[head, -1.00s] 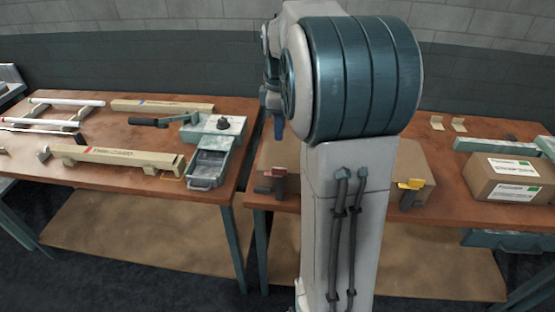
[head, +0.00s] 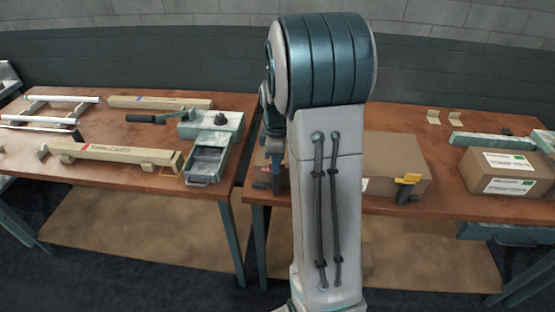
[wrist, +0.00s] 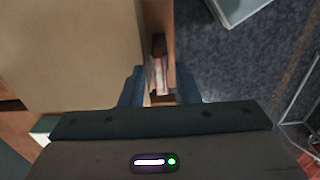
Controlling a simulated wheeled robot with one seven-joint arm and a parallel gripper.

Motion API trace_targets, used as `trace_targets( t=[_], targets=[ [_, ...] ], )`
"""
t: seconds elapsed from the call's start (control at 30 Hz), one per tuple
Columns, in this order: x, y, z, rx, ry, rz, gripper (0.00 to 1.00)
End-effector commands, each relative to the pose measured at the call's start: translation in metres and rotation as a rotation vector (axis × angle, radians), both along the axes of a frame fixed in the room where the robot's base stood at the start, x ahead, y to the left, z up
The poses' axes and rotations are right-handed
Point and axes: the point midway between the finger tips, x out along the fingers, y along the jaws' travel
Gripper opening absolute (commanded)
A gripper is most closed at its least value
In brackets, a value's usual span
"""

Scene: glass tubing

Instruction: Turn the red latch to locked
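The red latch (wrist: 157,72) shows in the wrist view as a narrow reddish piece near the edge of the wooden bench. It lies just beyond and between the two dark fingertips of my gripper (wrist: 158,88). The fingers are apart, with a gap on both sides of the latch, and I see no contact. In the head view my gripper (head: 272,172) points down at the bench's left end, in front of the latch. The latch is mostly hidden there, so its turn position is hard to tell.
A brown carton (wrist: 70,50) stands close left of the latch. A yellow latch (head: 408,180) is farther right, with a labelled carton (head: 505,170) beyond it. The left bench holds a green unit with a drawer (head: 207,163) and a long beam (head: 115,154).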

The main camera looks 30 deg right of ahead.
Motion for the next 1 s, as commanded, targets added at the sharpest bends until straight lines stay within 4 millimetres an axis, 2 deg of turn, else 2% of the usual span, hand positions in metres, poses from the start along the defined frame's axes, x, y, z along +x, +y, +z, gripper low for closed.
trace_targets(
  t=[0.1, 0.17, 0.2, 0.23, 0.67, 1.0],
  targets=[
    [0.0001, 0.0001, 0.0002, 0.000, 0.000, 0.000, 0.29],
    [0.0001, 0.0001, 0.0003, 0.000, 0.000, 0.000, 0.15],
    [0.0001, 0.0002, 0.0003, 0.000, 0.000, 0.000, 0.04],
    [0.0001, 0.0002, 0.0004, 0.000, 0.000, 0.000, 0.00],
    [0.0001, 0.0004, 0.0001, 0.000, 0.000, -0.045, 0.00],
    [0.0004, 0.0003, -0.0001, -0.001, -0.002, -0.279, 0.00]
  ],
)
